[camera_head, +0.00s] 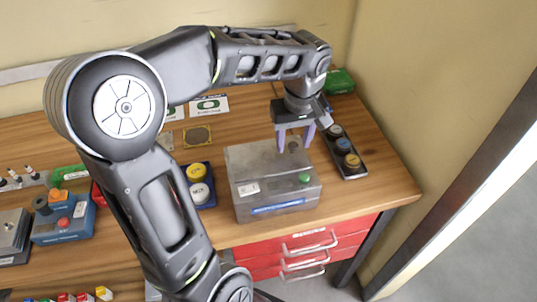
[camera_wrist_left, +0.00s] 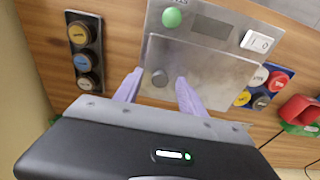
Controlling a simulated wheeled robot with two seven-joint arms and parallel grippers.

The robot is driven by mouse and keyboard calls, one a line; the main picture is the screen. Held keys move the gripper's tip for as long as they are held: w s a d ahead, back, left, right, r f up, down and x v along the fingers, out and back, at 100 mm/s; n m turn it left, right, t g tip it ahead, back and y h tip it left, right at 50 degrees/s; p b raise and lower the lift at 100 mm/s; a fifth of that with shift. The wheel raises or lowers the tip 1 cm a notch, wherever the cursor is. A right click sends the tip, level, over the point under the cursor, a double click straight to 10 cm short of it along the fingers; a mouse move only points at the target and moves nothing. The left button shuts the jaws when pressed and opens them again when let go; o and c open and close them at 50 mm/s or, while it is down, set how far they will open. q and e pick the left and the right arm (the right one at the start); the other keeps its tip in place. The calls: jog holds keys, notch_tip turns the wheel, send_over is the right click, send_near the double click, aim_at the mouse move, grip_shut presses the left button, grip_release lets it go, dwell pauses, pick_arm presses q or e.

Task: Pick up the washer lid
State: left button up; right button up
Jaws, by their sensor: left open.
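The washer is a grey metal box (camera_head: 275,200) with a green button on the right side of the wooden table. Its flat grey lid (camera_head: 252,158) lies on top and also shows in the left wrist view (camera_wrist_left: 205,62). A small round dark knob (camera_wrist_left: 159,79) stands on the lid. My left gripper (camera_head: 295,147) reaches down over the lid's far right part. It is open, with its two lilac fingers (camera_wrist_left: 159,76) on either side of the knob and a gap visible on both sides. My right gripper is not in view.
A dark tray (camera_head: 345,152) with several round caps stands right of the washer, close to the gripper. A blue tray (camera_head: 201,185) with yellow and white caps stands to its left. A green box (camera_head: 340,81) is at the back. Red drawers (camera_head: 300,249) are below the table's front edge.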

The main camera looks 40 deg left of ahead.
pick_arm(q)
jog(key=shift+f, duration=0.1)
jog(key=shift+c, duration=0.6)
grip_shut()
dwell(0.4)
